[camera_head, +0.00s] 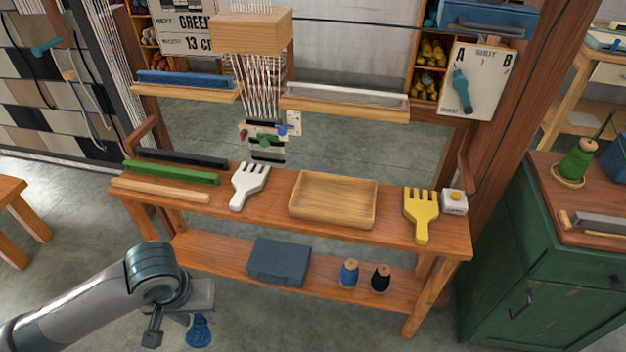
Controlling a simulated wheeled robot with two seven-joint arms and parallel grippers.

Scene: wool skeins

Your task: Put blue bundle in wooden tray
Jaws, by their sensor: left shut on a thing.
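The blue bundle (199,332) is at the bottom of the head view, at the end of my left gripper (183,322). The gripper is shut on it, low in front of the bench, though the fingers partly hide the contact. The wooden tray (333,222) lies on the bench top, right of the middle. It is empty, and the gripper and bundle are below and to the left of it in the picture. My right gripper is not in view.
A white comb (249,186) lies left of the tray, a yellow comb (421,213) right of it. Green (170,172) and pale wooden bars (160,190) lie at the bench's left end. The lower shelf holds a grey-blue box (279,262), a blue spool (349,273) and a black spool (381,278).

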